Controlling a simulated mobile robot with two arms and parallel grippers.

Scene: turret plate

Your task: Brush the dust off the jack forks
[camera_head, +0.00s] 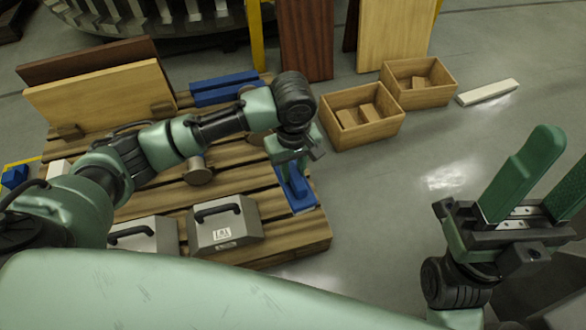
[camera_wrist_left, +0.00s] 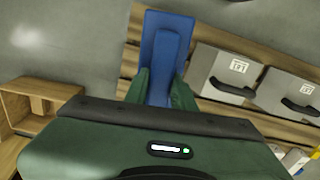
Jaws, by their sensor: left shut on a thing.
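My left gripper (camera_head: 289,160) points down at the right edge of a wooden pallet (camera_head: 292,235). It is shut on a long blue piece (camera_head: 298,190), which lies low over the slats. In the left wrist view the green fingers (camera_wrist_left: 162,92) close on both sides of this blue piece (camera_wrist_left: 164,45); I cannot tell whether it is a brush or a fork. Two blue bars (camera_head: 222,88), perhaps the jack forks, lie at the pallet's far side. I cannot make out dust on them. My right gripper (camera_head: 540,190) is open and empty, above the floor at the right.
Two grey cases with black handles, one at the front (camera_head: 222,228), stand on the pallet. Wooden boards (camera_head: 100,95) lean at its back left. Two open wooden boxes (camera_head: 362,115) with blocks stand behind right, near a white bar (camera_head: 488,92).

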